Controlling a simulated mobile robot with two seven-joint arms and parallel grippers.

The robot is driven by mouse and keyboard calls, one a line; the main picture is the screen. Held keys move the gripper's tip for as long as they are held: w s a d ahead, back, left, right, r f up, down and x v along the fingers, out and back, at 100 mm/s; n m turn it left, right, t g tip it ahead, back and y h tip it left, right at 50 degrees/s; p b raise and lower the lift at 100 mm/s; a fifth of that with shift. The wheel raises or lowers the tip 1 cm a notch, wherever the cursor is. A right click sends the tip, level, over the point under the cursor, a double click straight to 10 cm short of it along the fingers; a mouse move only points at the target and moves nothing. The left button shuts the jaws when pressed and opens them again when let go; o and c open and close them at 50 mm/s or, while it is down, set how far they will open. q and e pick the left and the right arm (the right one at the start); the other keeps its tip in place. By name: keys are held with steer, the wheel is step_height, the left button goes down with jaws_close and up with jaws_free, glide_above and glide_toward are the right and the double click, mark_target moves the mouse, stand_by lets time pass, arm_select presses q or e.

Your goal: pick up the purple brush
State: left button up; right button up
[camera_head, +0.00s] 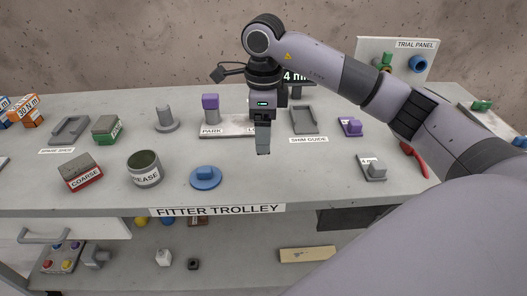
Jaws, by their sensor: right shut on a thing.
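My right gripper (263,150) points down above the middle of the trolley top, just right of the PARK plate. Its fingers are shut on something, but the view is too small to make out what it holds. No purple thing clearly shows between the fingers. No thing in view is clearly recognisable as a purple brush. A purple block (210,101) tops a grey post on the PARK plate (215,131). A small purple piece with a raised tab (353,127) lies right of the SHIM GUIDE label. My left gripper is out of view.
A blue knobbed disc (206,178), a GREASE tin (145,172), a red COARSE block (83,174) and a green block (107,129) stand left of my gripper. A grey tabbed piece (372,170) and a red-handled tool (415,158) lie right. The front middle is clear.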

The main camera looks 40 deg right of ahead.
arm_select(q)
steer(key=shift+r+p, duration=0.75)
steer(key=shift+p, duration=0.05)
arm_select(e)
step_height(320, 180, up, 11)
steer(key=shift+r, duration=0.15)
